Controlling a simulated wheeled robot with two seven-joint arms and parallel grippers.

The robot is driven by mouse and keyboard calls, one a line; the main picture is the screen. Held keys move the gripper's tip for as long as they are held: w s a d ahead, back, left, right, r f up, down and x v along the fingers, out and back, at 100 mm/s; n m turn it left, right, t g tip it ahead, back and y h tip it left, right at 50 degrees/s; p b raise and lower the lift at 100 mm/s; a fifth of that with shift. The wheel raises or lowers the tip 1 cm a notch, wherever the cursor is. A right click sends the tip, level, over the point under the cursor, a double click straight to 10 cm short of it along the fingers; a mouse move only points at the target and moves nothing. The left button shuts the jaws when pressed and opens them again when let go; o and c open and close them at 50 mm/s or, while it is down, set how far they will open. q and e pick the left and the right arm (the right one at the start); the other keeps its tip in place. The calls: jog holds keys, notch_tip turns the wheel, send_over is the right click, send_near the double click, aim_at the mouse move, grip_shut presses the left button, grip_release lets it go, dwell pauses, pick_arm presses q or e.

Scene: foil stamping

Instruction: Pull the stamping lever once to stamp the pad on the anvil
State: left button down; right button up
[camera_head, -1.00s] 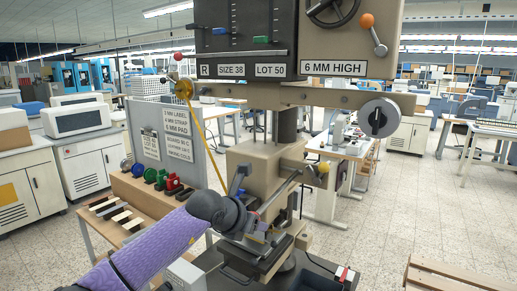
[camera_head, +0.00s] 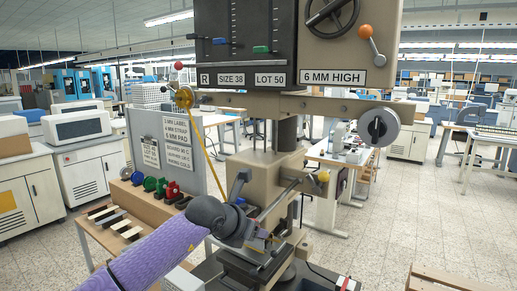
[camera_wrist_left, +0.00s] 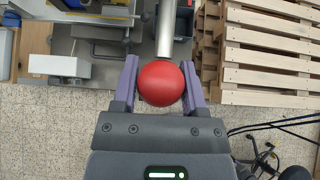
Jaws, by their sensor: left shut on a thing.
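My left gripper (camera_head: 256,236) reaches in from the lower left to the front of the beige stamping press (camera_head: 258,178). In the left wrist view its two purple fingers (camera_wrist_left: 160,90) are shut on a round red knob (camera_wrist_left: 161,84). The knob sits on the end of a metal lever rod (camera_wrist_left: 165,30). In the head view a slanted metal rod (camera_head: 277,200) runs down toward the gripper, which mostly hides the knob. The anvil area (camera_head: 243,266) lies low on the press, just beyond the gripper. I cannot make out the pad clearly. My right gripper is out of view.
An orange-knobbed handle (camera_head: 366,31) and a grey dial (camera_head: 379,127) are on the press's right side. A grey panel with notes (camera_head: 168,150) stands to the left, with coloured rolls and bars on a bench (camera_head: 120,238) below. A wooden pallet (camera_wrist_left: 270,50) lies at right.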

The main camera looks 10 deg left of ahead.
pick_arm(q)
notch_tip(320, 180, up, 6)
jog(key=p, duration=0.3)
jog(key=shift+p, duration=0.35)
jog(key=r+p, duration=0.2)
jog(key=r, duration=0.1)
jog(key=w+r+p, duration=0.1)
jog(key=r, duration=0.1)
jog(key=shift+d+r, duration=0.15)
jog(key=shift+r, duration=0.05)
notch_tip(320, 180, up, 6)
jog(key=w+p, duration=0.2)
jog(key=p, duration=0.3)
jog(key=shift+w+d, duration=0.25)
jog(key=shift+d, duration=0.2)
jog(key=shift+c, duration=2.4)
grip_release()
jog(key=o, duration=0.4)
jog(key=shift+f, duration=0.15)
